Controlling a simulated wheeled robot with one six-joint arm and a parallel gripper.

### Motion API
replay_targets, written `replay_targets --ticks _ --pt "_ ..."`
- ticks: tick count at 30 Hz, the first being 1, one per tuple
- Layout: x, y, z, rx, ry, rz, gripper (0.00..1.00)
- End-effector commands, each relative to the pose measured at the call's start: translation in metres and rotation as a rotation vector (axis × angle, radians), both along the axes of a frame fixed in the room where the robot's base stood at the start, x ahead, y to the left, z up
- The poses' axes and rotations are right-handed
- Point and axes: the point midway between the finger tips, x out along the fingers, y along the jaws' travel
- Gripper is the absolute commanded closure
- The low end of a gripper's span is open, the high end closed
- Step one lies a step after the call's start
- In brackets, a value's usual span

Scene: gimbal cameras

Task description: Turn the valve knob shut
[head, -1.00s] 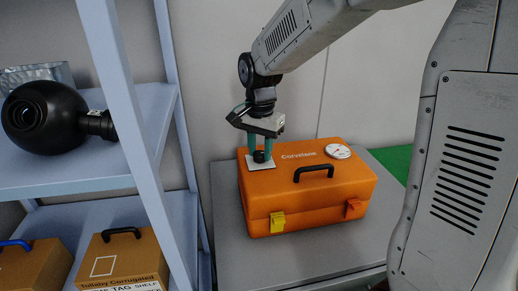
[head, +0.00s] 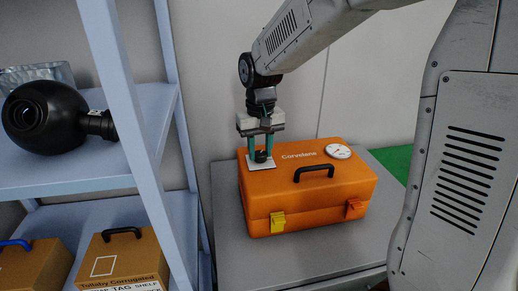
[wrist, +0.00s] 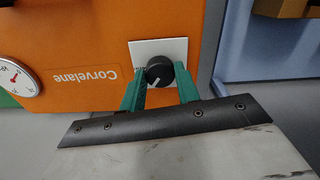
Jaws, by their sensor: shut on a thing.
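The black valve knob (wrist: 159,71) with a pale pointer line sits on a white plate (wrist: 148,50) on the lid of the orange Corvelane case (head: 310,203). In the head view the knob (head: 261,156) is at the lid's left end. My gripper (head: 261,157) comes down on it from above. In the wrist view its green fingers (wrist: 159,80) stand on either side of the knob, shut on it. The pointer line slants toward the lower left in the wrist view. The fingers partly hide the plate.
A dial gauge (head: 338,152) and a black handle (head: 314,172) are on the lid. The case stands on a grey table (head: 290,262). A blue shelf (head: 100,178) with boxes and a black round device (head: 42,117) stands at the left.

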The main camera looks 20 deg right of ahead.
Motion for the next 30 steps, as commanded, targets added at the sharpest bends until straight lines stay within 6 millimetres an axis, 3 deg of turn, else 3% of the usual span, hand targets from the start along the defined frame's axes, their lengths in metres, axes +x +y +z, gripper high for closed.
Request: replay_targets --ticks 15,30 --pt "0.0010 -0.0003 0.0009 -0.001 -0.004 0.448 0.91" --pt "0.0010 -0.0004 0.0009 -0.002 -0.004 0.639 0.91"
